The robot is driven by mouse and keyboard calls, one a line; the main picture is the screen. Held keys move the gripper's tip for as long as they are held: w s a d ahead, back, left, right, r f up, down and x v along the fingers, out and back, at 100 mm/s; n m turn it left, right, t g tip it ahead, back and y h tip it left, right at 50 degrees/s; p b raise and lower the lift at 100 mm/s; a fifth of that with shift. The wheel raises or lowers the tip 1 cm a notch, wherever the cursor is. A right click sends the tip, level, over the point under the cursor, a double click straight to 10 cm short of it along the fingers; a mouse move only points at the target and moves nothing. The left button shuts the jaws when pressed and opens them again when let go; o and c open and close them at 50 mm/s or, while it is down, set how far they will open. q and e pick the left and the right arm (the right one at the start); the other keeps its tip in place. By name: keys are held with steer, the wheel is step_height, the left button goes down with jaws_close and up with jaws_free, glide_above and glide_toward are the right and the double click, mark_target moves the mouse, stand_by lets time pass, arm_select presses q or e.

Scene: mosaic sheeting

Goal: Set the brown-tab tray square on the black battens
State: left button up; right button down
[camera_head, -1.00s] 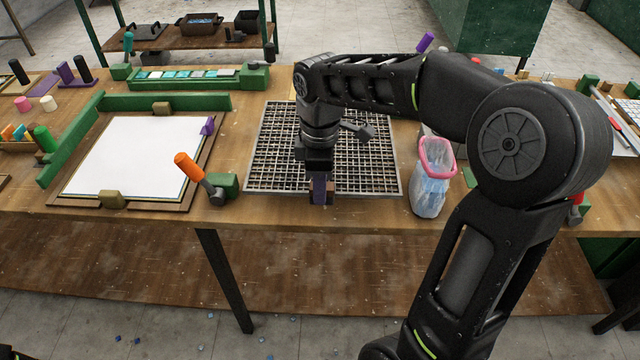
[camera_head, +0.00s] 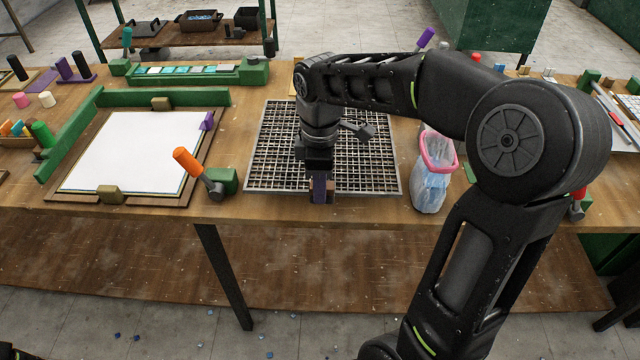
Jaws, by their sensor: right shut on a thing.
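A dark wire-grid tray (camera_head: 372,180) lies on the bench in front of me. Brown bits show on both sides of this block. I cannot tell whether the block is fixed to the grid or apart from it. I cannot make out black battens; anything under the grid is hidden. Part of the grid is hidden by my right arm. My left gripper is not in view.
Left of the grid is a board with a white sheet (camera_head: 135,150), held by small blocks and green rails (camera_head: 165,99). A pink-rimmed clear container (camera_head: 433,178) stands close on the grid's right. Bare bench shows along the front edge.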

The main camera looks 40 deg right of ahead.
steer(key=shift+f+b, duration=0.3)
steer(key=shift+f, duration=0.15)
steer(key=c, duration=1.2)
jaws_free()
steer(key=shift+o, duration=0.2)
step_height(320, 180, up, 8)
steer(key=shift+f, duration=0.1)
